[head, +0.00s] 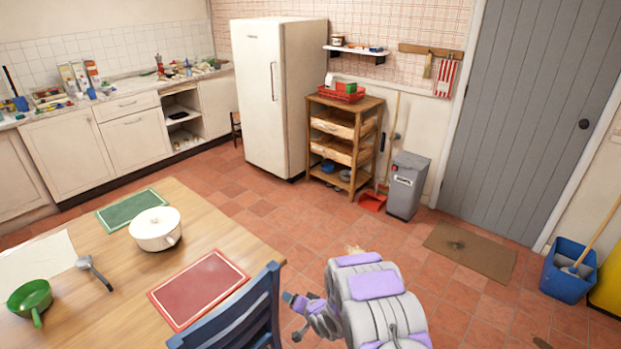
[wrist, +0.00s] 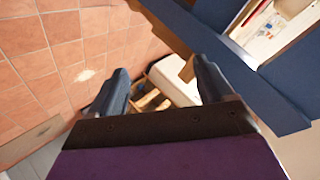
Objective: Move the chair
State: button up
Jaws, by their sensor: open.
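The blue wooden chair (head: 235,312) stands at the near edge of the wooden table (head: 215,240), with its slatted back toward me. My gripper (head: 293,315) is just to the right of the chair back, beside its right post. In the wrist view, my gripper's two fingers (wrist: 160,72) are spread apart, with nothing clearly held between them. The blue chair (wrist: 262,85) fills the upper right there, close to the right finger; I cannot tell whether they touch. The chair's seat and legs are hidden in the head view.
A white pot (head: 155,230), a red placemat (head: 198,290), a green placemat (head: 132,210) and a green pan (head: 30,298) are on the table. The fridge (head: 275,95), wooden shelf unit (head: 340,140) and grey bin (head: 407,185) stand behind. Tiled floor right of the table is mostly clear.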

jog(key=s+d+r+g+h, duration=0.2)
jog(key=d+r+h, duration=0.2)
jog(key=d+r, duration=0.6)
jog(key=s+d+r+n+g+h, duration=0.1)
jog(key=s+d+r, duration=0.25)
jog(key=r, duration=0.25)
jog(key=s+d+r+g+h, duration=0.1)
jog(key=s+d+r, duration=0.1)
jog(key=s+r, duration=0.35)
jog(key=s+d+r+g, duration=0.1)
jog(key=s+r, duration=0.3)
jog(key=s, duration=0.8)
jog(key=s+r+n+g, duration=0.1)
jog(key=s+r+g, duration=0.2)
jog(key=s, duration=1)
jog(key=s+d+r+n+g, duration=0.1)
jog(key=s+r+g, duration=0.2)
jog(key=s+r, duration=0.4)
jog(key=s, duration=0.5)
jog(key=shift+s+d, duration=0.35)
